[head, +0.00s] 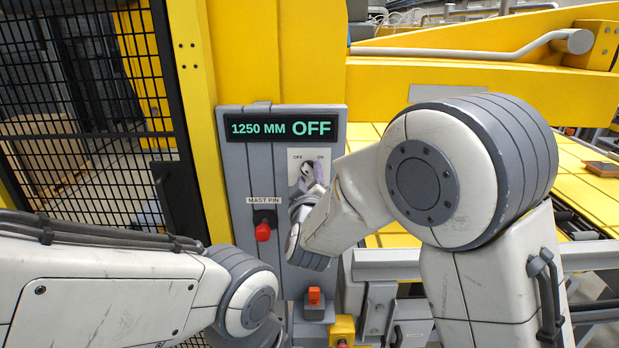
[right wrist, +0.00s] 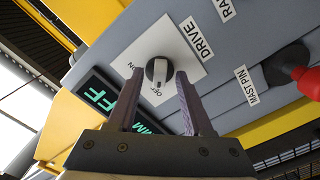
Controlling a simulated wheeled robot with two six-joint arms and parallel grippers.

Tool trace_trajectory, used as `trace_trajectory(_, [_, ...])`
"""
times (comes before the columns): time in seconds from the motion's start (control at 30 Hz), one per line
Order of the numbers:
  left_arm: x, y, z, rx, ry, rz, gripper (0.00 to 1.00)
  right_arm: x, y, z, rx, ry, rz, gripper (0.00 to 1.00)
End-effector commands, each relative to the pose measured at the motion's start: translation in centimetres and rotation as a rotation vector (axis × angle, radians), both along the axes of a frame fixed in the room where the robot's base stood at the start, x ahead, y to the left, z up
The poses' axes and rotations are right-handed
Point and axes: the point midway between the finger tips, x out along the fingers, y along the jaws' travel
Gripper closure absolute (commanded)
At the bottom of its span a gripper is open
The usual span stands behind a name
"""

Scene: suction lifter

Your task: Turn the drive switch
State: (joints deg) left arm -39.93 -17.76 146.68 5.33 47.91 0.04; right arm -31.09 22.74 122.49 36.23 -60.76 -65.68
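The drive switch (head: 306,168) is a dark round knob with a light grip bar on a white plate, marked OFF and ON, on the grey control panel (head: 233,200). The display (head: 281,128) above it reads "1250 MM OFF". In the right wrist view the knob (right wrist: 158,73) shows between the fingertips of my right gripper (right wrist: 159,78). The two fingers are apart, one on each side of the knob, with a gap visible; I cannot tell contact. In the head view my right wrist partly hides the switch plate. My left gripper is out of sight; only its arm shows.
A red-handled mast pin (head: 263,231) sits below left of the switch; it also shows in the right wrist view (right wrist: 308,82). An orange control (head: 314,296) is lower on the panel. A mesh fence (head: 80,90) stands left and yellow machine beams (head: 450,85) right.

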Motion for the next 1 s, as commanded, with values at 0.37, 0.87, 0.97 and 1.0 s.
trace_trajectory(0.37, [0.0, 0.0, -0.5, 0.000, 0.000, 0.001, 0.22, -0.9, 0.0, -0.2, 0.003, 0.000, 0.000, 0.50])
trace_trajectory(0.87, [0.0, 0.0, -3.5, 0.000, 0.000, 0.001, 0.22, -9.5, 0.1, -0.1, 0.002, -0.001, 0.003, 0.50])
trace_trajectory(0.97, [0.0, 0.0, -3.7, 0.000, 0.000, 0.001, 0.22, -10.2, 0.1, -0.1, 0.002, 0.000, 0.001, 0.50])
trace_trajectory(1.0, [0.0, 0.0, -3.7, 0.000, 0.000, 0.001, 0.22, -10.4, 0.0, -0.1, 0.002, 0.000, 0.001, 0.50])
